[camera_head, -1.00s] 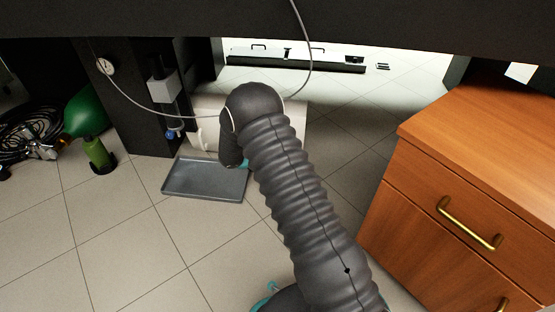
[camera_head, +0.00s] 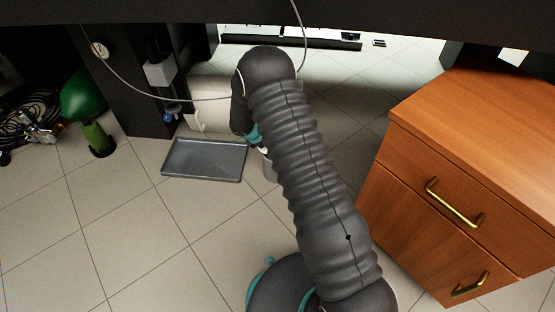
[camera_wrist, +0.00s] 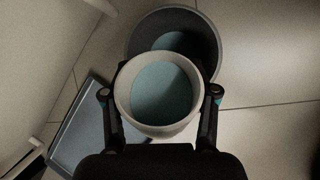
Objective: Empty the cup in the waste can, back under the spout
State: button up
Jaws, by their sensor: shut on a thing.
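A pale cup (camera_wrist: 122,92) with blue-teal liquid in it fills the middle of the wrist view. My gripper (camera_wrist: 160,96) is shut on it, one finger on each side. Behind the cup, the wrist view looks into a dark grey round waste can (camera_wrist: 212,38); a bluish patch shows inside it. The cup overlaps the near part of the can's opening in this view. In the head view my arm hides the cup and most of the can; a grey bit of the can (camera_head: 269,170) shows beside my arm. The spout is probably the blue-tipped fitting (camera_head: 169,117) on the dark post.
A grey tray (camera_head: 205,176) lies on the floor left of my arm, also in the wrist view (camera_wrist: 78,140). A white cylinder (camera_head: 212,115) lies behind it. A wooden drawer cabinet (camera_head: 470,150) stands right. A dark bench edge (camera_head: 400,25) crosses above, with a hanging cable (camera_head: 304,40).

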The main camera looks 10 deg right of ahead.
jog(key=y+p, duration=0.1)
jog(key=p, duration=0.2)
jog(key=shift+r, duration=0.2)
jog(key=y+p, duration=0.1)
jog(key=p, duration=0.1)
jog(key=shift+s+a+f+g+p, duration=0.1)
jog(key=shift+a+f+g+p, duration=0.1)
jog(key=shift+g+p, duration=0.1)
jog(key=shift+f, duration=0.2)
jog(key=shift+r+y+p, duration=0.25)
jog(key=shift+y+p, duration=0.05)
jog(key=shift+p, duration=1.3)
jog(key=shift+y+p, duration=0.3)
jog(key=shift+p, duration=0.75)
